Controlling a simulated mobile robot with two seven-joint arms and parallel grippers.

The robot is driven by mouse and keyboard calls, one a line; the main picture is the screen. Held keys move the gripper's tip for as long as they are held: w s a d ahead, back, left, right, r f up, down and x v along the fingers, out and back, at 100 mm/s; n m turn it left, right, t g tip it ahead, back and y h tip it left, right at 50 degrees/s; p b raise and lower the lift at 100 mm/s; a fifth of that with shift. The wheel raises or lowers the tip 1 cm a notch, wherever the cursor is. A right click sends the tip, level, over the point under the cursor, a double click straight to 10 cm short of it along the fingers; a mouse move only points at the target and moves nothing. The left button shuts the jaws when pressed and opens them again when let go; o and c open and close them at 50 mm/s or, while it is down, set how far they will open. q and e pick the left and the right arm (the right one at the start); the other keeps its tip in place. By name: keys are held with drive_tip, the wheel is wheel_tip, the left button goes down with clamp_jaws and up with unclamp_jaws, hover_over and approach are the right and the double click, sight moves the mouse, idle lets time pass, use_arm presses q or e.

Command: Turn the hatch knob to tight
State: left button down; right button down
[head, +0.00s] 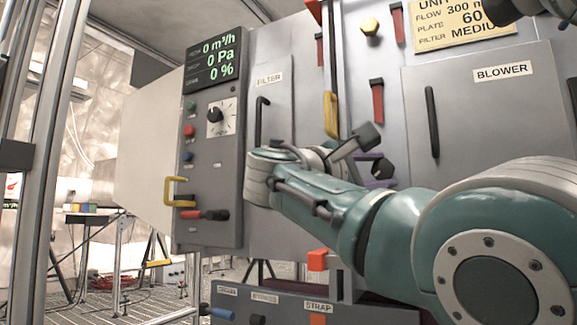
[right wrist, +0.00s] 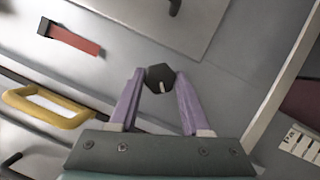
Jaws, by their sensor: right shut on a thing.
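The hatch knob (right wrist: 159,76) is a small dark hexagonal knob with a pale mark on its face, seen in the right wrist view. My right gripper (right wrist: 156,80) has its two purple fingers shut on the knob's sides. In the head view the right arm reaches in from the lower right, and the gripper (head: 380,171) is at the cabinet front, left of the BLOWER panel (head: 475,125). The knob there is dark between the purple fingers and partly hidden. No tight marking is readable. My left gripper is not in view.
A yellow handle (right wrist: 45,106) is left of the fingers in the wrist view. The control panel (head: 213,150) stands left. A labelled tool rack (head: 270,300) is below the arm.

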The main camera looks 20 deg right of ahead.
drive_tip(key=m+p, duration=0.1)
drive_tip(key=m+y+p, duration=0.1)
drive_tip(key=m, duration=0.1)
drive_tip(key=shift+r+m+g, duration=0.3)
drive_tip(key=shift+g, duration=0.1)
drive_tip(key=m+y+p, duration=0.2)
drive_tip(key=m+p, duration=0.1)
drive_tip(key=m, duration=0.1)
drive_tip(key=shift+r, duration=0.1)
drive_tip(key=m+y+p, duration=0.1)
drive_tip(key=m+p, duration=0.1)
drive_tip(key=shift+r+m+y+p, duration=0.1)
drive_tip(key=shift+m+y+p, duration=0.2)
drive_tip(key=shift+m+p, duration=0.1)
drive_tip(key=m+t+y+p, duration=0.1)
drive_tip(key=m+p, duration=0.1)
drive_tip(key=shift+s+d+m, duration=0.1)
drive_tip(key=shift+m, duration=0.2)
drive_tip(key=m+t+y+p, duration=0.1)
drive_tip(key=m, duration=0.1)
drive_tip(key=m+y+p, duration=0.1)
drive_tip(key=shift+s+d+m+t, duration=0.1)
drive_tip(key=shift+m+t, duration=0.3)
drive_tip(key=m+t+y+p, duration=0.1)
drive_tip(key=m, duration=0.1)
drive_tip(key=shift+m+t+y, duration=0.3)
drive_tip(key=shift+m, duration=0.1)
